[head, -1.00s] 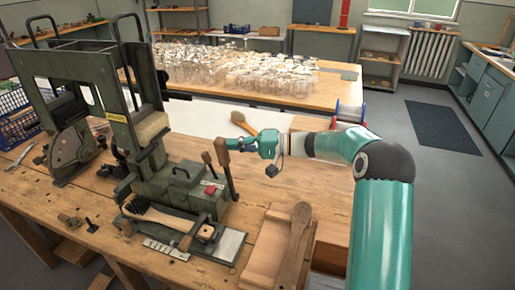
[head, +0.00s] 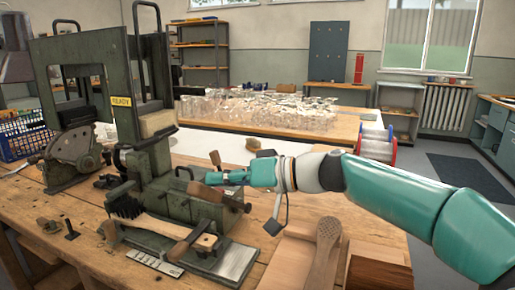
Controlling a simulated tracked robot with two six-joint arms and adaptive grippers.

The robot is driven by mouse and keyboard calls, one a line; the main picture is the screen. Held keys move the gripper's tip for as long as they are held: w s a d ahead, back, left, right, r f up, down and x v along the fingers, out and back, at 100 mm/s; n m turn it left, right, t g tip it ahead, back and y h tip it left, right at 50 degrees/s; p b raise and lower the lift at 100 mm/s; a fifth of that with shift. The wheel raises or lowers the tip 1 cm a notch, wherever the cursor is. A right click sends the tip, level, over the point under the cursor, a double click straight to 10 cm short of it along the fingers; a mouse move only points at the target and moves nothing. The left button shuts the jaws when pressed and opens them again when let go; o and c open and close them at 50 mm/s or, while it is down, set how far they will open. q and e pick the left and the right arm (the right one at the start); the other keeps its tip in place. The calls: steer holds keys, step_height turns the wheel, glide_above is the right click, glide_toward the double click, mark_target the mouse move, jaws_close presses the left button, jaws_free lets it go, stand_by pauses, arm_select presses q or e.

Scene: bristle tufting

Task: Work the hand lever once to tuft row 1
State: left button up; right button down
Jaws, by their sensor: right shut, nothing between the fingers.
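The green tufting machine (head: 150,165) stands on the wooden bench, with a small sign (head: 121,101) reading READY on its frame. Its wooden-handled hand lever (head: 205,191) is now low, lying over towards the left and the front from its pivot on the machine's right side. My right gripper (head: 207,178) is shut and empty, just above and behind the lever handle; whether it touches the handle I cannot tell. A wooden brush (head: 160,229) with dark bristles lies at the front of the machine, partly crossed by a dark wooden handle (head: 190,241). My left gripper is out of view.
A wooden paddle-shaped piece (head: 326,250) and wooden boxes stand front right on the bench (head: 85,250). A blue crate (head: 25,137) is at the left. A spool (head: 376,145) stands behind my right arm. Clear glassware (head: 262,108) fills the rear table.

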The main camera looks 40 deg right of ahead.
mark_target(210, 194)
steer(key=shift+s+a+f+n+b, duration=0.2)
steer(key=shift+a+f+b, duration=0.15)
steer(key=shift+f+b, duration=0.2)
steer(key=shift+s+a+f+n+b, duration=0.2)
steer(key=shift+a+f+b, duration=0.15)
steer(key=shift+f+b, duration=0.15)
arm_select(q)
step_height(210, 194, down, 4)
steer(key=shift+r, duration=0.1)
arm_select(e)
steer(key=shift+a+f, duration=0.2)
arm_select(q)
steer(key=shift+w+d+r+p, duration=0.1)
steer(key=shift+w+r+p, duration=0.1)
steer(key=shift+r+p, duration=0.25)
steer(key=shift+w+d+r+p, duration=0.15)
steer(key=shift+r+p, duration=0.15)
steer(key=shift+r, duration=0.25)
arm_select(e)
steer(key=s+d+r, duration=0.6)
steer(key=d, duration=0.2)
steer(key=shift+s+d+r+h, duration=0.25)
steer(key=shift+s+d+h, duration=0.05)
steer(key=shift+d, duration=0.05)
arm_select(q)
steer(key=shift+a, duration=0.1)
